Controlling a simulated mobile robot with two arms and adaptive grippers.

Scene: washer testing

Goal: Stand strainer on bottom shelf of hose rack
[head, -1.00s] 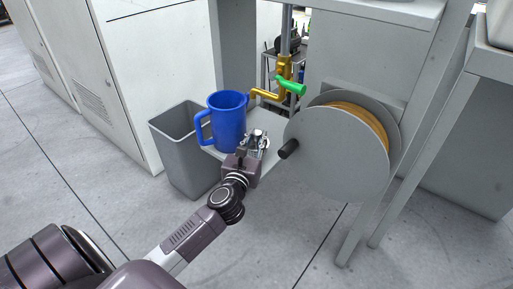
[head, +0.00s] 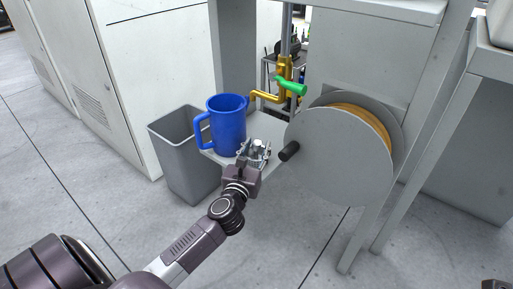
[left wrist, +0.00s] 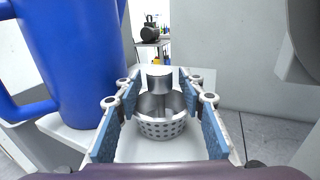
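The strainer (left wrist: 162,122) is a metal basket with a perforated wall and a cylindrical post in its middle. In the left wrist view it stands upright on a white shelf (left wrist: 128,150), between the blue-padded fingers. My left gripper (head: 255,153) is open around it, with a visible gap on each side; it also shows in the left wrist view (left wrist: 162,112). In the head view the strainer (head: 259,144) is small and partly hidden by the fingers. The hose rack's shelf (head: 213,154) shows beside the hose reel (head: 335,155). My right gripper is out of view.
A blue jug (head: 227,125) stands on the shelf just left of my gripper. A grey bin (head: 182,150) is left of the shelf. The reel's black handle (head: 289,151) juts out close on the right. A yellow tap with a green lever (head: 290,87) is behind.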

